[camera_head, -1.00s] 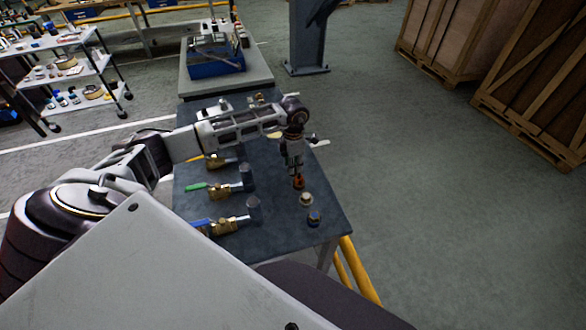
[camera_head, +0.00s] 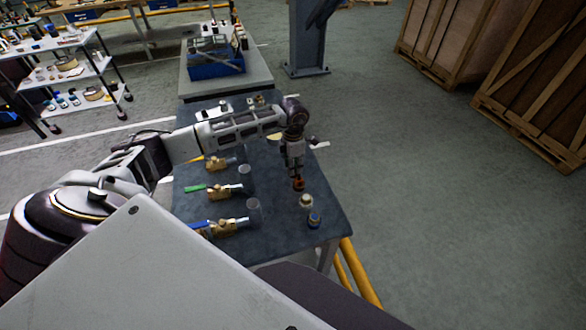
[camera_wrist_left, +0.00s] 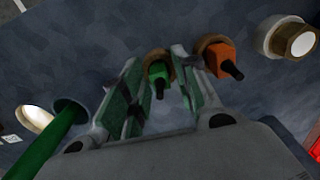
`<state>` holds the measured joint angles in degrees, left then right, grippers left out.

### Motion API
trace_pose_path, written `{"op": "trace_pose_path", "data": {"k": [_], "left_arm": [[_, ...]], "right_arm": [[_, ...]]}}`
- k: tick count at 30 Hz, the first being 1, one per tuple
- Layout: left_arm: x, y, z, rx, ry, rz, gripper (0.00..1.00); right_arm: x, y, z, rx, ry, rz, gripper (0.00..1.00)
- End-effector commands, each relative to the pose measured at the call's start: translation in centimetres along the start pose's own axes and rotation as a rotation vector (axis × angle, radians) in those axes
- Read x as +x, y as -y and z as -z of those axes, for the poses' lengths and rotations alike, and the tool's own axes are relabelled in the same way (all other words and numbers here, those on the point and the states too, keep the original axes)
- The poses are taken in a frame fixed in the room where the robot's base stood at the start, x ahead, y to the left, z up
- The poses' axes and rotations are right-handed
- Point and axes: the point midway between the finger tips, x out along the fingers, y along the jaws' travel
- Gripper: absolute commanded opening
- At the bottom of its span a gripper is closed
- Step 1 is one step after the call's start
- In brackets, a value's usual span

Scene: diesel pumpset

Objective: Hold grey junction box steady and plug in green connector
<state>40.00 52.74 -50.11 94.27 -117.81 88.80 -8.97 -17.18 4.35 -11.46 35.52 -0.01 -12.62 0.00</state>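A green connector-like piece with a black tip (camera_wrist_left: 158,75) stands in a brass ring on the dark tabletop, in the left wrist view. My left gripper (camera_wrist_left: 157,62) has its two fingers apart, and the green piece shows between the fingertips; I see no clear contact. In the head view my left gripper (camera_head: 297,176) points down over the right part of the table, near an orange piece (camera_head: 298,185). The orange piece with a black tip (camera_wrist_left: 223,60) is just right of the fingers. I cannot make out a grey junction box. My right gripper is not in view.
Brass valves with green (camera_head: 222,190) and blue (camera_head: 222,227) handles lie on the table (camera_head: 275,240), left of the gripper. A white-topped fitting (camera_head: 306,201) and a blue one (camera_head: 314,220) stand nearer the front. A blue bin (camera_head: 216,68) is behind.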

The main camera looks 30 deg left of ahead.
Motion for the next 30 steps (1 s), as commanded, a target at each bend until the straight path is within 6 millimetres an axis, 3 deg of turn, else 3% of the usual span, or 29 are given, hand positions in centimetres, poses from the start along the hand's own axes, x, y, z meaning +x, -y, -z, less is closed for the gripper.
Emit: {"op": "trace_pose_path", "data": {"k": [24, 30], "left_arm": [[-0.01, -0.01, 0.02, 0.000, 0.000, 0.000, 0.30], [-0.01, -0.02, 0.02, 0.000, 0.000, 0.000, 0.06]], "right_arm": [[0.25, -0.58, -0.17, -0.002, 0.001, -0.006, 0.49], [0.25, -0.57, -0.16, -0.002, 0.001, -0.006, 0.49]]}}
